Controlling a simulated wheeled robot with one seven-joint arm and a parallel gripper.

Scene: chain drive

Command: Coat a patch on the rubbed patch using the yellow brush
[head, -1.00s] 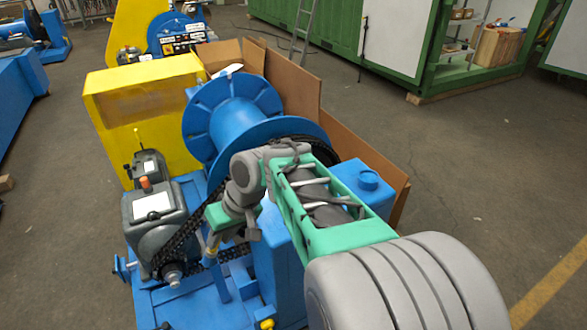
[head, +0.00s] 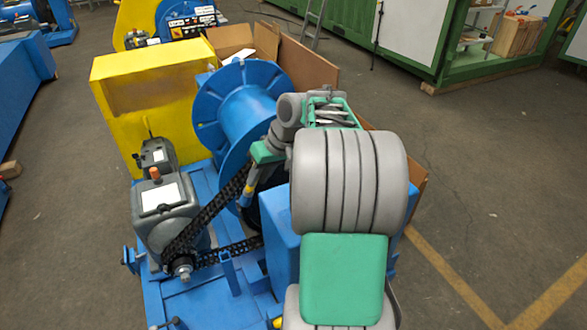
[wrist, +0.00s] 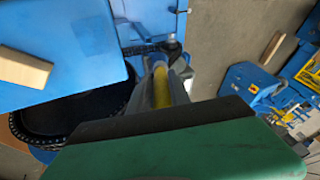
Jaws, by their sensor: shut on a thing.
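My gripper (head: 252,181) hangs in front of the blue spool, above the chain, and is shut on the yellow brush. A dull brownish rubbed patch (head: 140,92) shows on the face of the yellow guard (head: 185,118), to the left of and apart from my gripper.
The black chain (head: 205,212) runs from the grey motor (head: 165,208) toward the blue spool (head: 240,115). A blue box (head: 280,225) stands below my arm. Brown boards (head: 312,70) lean behind the spool. Open floor lies to the right.

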